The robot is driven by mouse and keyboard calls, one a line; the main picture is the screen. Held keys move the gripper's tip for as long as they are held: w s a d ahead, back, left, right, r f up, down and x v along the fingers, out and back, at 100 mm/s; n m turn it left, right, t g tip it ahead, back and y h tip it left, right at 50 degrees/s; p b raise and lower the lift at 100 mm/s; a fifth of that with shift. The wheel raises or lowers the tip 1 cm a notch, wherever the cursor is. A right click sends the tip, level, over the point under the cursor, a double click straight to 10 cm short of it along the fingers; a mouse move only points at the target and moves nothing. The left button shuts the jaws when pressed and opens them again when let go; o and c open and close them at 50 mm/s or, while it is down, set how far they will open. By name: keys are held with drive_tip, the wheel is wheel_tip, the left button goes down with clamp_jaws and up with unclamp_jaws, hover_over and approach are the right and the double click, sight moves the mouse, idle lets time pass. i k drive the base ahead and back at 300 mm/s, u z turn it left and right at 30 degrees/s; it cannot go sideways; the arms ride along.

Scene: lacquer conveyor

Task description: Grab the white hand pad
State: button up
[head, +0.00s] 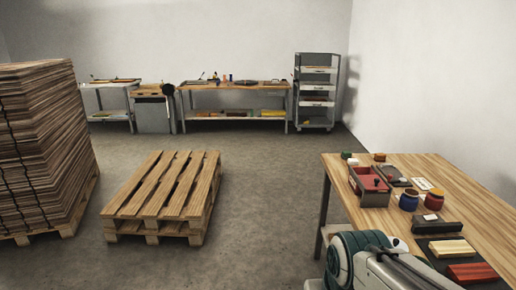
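I cannot tell for sure which item is the white hand pad. A small flat white piece (431,217) lies on the wooden workbench (460,185) at the right, beside a dark block (438,228). A pale flat piece with a dark mark (422,184) lies farther back. A cream-yellow block (452,249) sits on a dark mat near a red block (472,273). My arm shows at the bottom, in front of the bench's near-left edge. My gripper is not in view.
On the bench stand a red-lined open box (370,186), a blue jar (408,200), a red jar (433,199) and small jars at the back. A wooden pallet (165,193) and a tall stack of boards (40,145) stand left. Floor between pallet and bench is clear.

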sight(353, 162)
drive_tip(key=u, duration=0.4)
drive_tip(key=i, duration=3.15)
drive_tip(key=z, duration=1.7)
drive_tip(key=i, duration=0.8)
drive_tip(key=z, duration=0.7)
